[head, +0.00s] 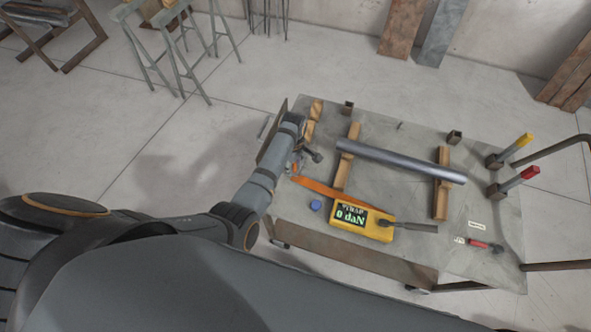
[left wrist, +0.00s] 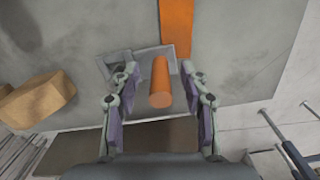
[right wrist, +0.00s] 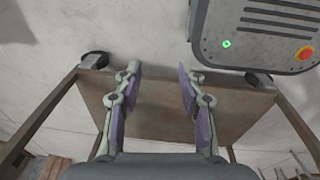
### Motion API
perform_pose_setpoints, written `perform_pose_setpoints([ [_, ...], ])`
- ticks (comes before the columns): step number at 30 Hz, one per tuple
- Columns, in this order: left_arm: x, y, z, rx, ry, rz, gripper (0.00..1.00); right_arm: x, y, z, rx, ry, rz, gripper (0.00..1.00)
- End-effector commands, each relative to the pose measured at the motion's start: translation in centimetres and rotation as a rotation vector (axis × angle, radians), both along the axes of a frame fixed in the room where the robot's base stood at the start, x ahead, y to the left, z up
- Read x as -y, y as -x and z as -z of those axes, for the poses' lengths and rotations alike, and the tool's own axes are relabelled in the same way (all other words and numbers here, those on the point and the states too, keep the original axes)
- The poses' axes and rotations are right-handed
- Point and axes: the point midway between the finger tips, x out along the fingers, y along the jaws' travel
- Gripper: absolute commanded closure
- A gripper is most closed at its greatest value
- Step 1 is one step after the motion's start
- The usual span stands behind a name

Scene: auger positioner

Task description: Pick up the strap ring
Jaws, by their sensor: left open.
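The strap ring (left wrist: 118,56) shows in the left wrist view as a grey metal frame at the end of a flat orange strap (left wrist: 176,25). A short orange cylinder (left wrist: 160,82) stands out from it towards the camera. My left gripper (left wrist: 158,78) is open, with one finger on each side of the cylinder and a gap on both sides. In the head view the orange strap (head: 330,193) runs to a yellow gauge reading 0 daN (head: 362,221); my left gripper (head: 300,160) partly hides the ring end. My right gripper (right wrist: 163,78) is open and empty, away from the ring.
The grey worktable (head: 390,130) holds a metal pipe (head: 400,162) across wooden blocks (head: 442,185). Yellow- and red-handled tools (head: 520,178) stand at the right. A wooden block (left wrist: 38,98) is beside my left gripper.

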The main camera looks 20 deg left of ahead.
Motion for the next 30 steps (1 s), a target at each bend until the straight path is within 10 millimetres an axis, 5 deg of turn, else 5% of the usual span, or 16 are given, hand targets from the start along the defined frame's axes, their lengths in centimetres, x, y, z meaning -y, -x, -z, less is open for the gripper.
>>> perform_pose_setpoints([
  [5, 0.0, 0.0, -0.2, 0.000, 0.000, 0.000, 0.55, 0.3, -0.4, -0.2, 0.007, 0.003, -0.001, 0.60],
  [15, 0.0, 0.0, -0.2, 0.000, 0.000, 0.000, 1.00, 0.6, -1.0, -0.3, 0.016, 0.007, -0.003, 0.60],
  [30, 0.0, 0.0, -1.3, 0.000, 0.000, 0.000, 1.00, 0.5, -1.0, -1.4, 0.016, 0.006, -0.003, 0.60],
])
